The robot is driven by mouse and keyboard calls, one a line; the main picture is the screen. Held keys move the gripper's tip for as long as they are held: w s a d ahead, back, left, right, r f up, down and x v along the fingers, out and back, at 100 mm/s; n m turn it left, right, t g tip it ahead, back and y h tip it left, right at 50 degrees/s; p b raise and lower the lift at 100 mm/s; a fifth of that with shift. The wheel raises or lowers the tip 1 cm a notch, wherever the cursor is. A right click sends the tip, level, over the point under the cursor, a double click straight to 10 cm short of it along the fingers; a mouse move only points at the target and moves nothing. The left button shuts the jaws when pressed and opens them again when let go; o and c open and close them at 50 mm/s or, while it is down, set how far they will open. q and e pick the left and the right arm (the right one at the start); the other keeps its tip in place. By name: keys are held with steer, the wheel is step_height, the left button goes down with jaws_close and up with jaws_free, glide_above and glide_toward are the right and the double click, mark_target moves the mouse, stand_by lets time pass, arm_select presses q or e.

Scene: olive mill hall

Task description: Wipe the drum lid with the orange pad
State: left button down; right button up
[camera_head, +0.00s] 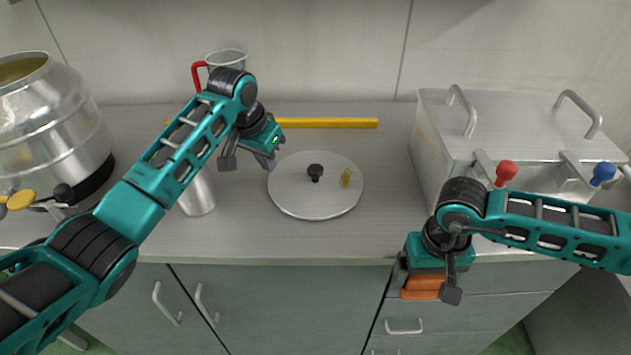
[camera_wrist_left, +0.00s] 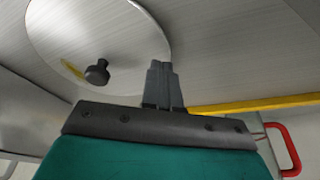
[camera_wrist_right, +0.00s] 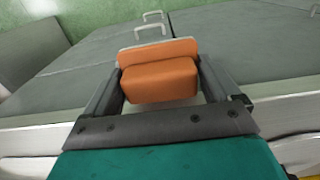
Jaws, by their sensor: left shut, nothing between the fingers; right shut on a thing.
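The drum lid (camera_head: 290,200) is a round metal disc with a black knob (camera_head: 315,172), lying flat on the counter. A small yellow smear (camera_head: 346,178) is on it, right of the knob. The lid also shows in the left wrist view (camera_wrist_left: 120,25). My left gripper (camera_head: 272,163) is shut and empty at the lid's upper left edge; I cannot tell whether it touches. The orange pad (camera_wrist_right: 160,80) is between the fingers of my right gripper (camera_head: 428,290), which is shut on it in front of the drawers, below the counter's front edge and away from the lid.
A metal drum (camera_head: 45,125) stands at left. A jug with a red handle (camera_head: 196,78) and a metal cylinder (camera_head: 197,195) are partly behind my left arm. A yellow bar (camera_head: 330,123) lies behind the lid. A metal box (camera_head: 440,150) with red and blue knobs stands at right.

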arm_select(q)
steer(key=shift+f+b, duration=0.45)
steer(key=shift+f, duration=1.05)
arm_select(e)
steer(key=shift+f, duration=0.45)
arm_select(q)
steer(key=shift+r+p, duration=0.75)
steer(key=shift+r, duration=0.8)
arm_select(e)
steer(key=shift+r, duration=0.7)
arm_select(q)
steer(key=shift+r, duration=1.5)
